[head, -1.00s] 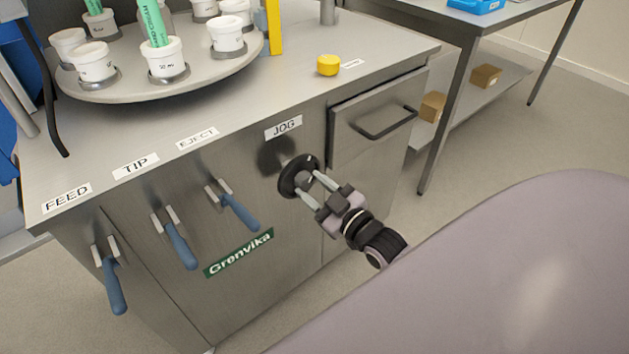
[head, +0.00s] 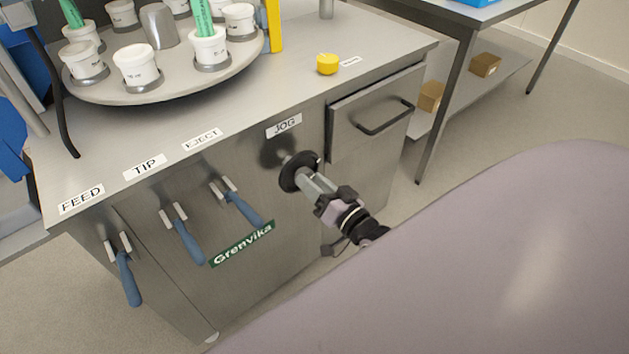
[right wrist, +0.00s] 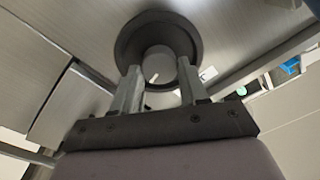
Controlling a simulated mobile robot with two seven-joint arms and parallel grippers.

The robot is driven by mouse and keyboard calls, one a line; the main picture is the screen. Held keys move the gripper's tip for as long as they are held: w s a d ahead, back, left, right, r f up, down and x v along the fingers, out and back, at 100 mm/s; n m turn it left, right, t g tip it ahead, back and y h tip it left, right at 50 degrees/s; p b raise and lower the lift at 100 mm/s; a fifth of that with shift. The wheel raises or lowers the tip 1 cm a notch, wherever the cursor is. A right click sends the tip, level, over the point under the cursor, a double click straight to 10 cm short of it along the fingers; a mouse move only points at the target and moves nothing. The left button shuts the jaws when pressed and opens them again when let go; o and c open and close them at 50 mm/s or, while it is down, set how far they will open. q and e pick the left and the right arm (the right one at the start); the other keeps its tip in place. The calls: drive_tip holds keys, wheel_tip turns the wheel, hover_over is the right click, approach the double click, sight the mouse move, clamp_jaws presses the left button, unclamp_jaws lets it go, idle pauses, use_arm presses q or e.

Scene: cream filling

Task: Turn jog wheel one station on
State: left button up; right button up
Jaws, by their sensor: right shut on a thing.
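The jog wheel (head: 290,176) is a dark round disc on the front of the steel cabinet, below the JOG label (head: 284,125). It also shows in the right wrist view (right wrist: 128,45), with a grey hub (right wrist: 158,60) that carries a white mark. My right gripper (head: 308,180) is shut on the wheel's hub, one finger on each side. The fingers also show in the right wrist view (right wrist: 158,85). The round turntable (head: 165,92) on the cabinet top carries several white cups (head: 137,68) in grey holders. My left gripper is not in view.
Blue-handled levers (head: 243,209) hang left of the wheel under FEED, TIP and EJECT labels. A drawer with a bar handle (head: 385,120) is right of it. A yellow button (head: 327,64) sits on top. A steel table (head: 452,90) stands behind at right.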

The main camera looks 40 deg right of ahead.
drive_tip(key=shift+m, duration=1.2)
drive_tip(key=o, duration=1.1)
drive_tip(key=shift+c, duration=0.2)
drive_tip(key=shift+s, duration=0.1)
drive_tip(key=s, duration=0.6)
drive_tip(key=shift+s+d+p, duration=0.3)
drive_tip(key=shift+s+p, duration=0.1)
drive_tip(key=shift+f, duration=0.1)
